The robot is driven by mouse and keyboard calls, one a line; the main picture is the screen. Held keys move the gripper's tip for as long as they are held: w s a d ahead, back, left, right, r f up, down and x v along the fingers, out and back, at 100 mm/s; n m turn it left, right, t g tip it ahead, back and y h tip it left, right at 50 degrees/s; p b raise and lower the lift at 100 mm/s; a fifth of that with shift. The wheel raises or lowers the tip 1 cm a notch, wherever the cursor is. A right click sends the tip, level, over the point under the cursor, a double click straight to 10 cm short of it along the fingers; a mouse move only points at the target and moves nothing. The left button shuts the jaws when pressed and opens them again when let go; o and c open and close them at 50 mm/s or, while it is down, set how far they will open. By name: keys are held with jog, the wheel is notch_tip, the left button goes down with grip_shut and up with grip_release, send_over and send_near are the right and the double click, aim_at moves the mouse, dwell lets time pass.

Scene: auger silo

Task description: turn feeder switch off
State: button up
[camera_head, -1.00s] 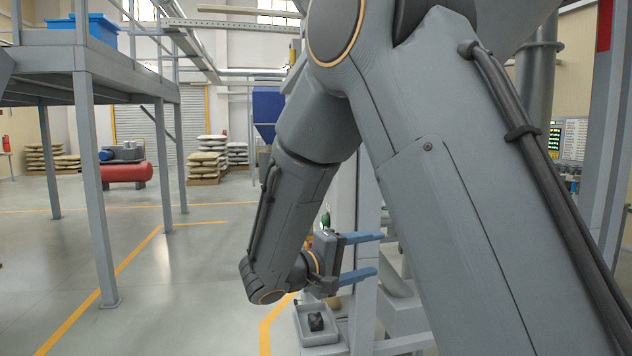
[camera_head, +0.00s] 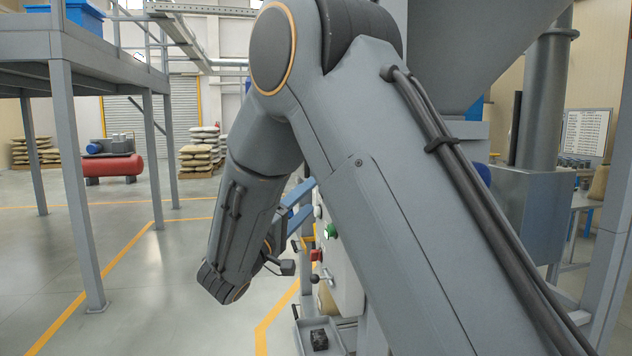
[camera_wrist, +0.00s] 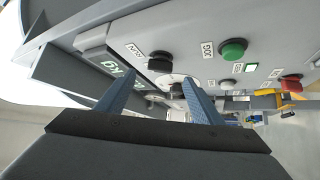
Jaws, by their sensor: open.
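My gripper (camera_wrist: 157,84) is open and empty, its two blue fingers reaching toward a grey control panel (camera_wrist: 196,45). In the head view my gripper (camera_head: 303,202) is partly hidden behind my own arm, close to the panel's left edge. In the wrist view a black knob (camera_wrist: 160,63) sits beside a label reading RUN, just beyond the fingertips. A round pale part shows between the fingers, partly hidden. A green button (camera_wrist: 233,50) beside a JOG label sits further right. No readable label marks the feeder switch, and I cannot tell the knob's setting.
A red button (camera_wrist: 291,83) and a yellow part (camera_wrist: 266,92) lie right of the green button. A display showing kg (camera_wrist: 122,71) is by the left finger. A grey tray (camera_head: 325,325) holding a dark block stands below the panel. Open floor (camera_head: 190,270) lies to the left.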

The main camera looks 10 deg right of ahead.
jog(key=p+x, duration=0.3)
jog(key=x, duration=0.5)
jog(key=shift+a, duration=0.15)
jog(key=shift+w, duration=0.1)
jog(key=shift+c, duration=0.4)
jog(key=c, duration=1)
jog(key=shift+o, duration=0.2)
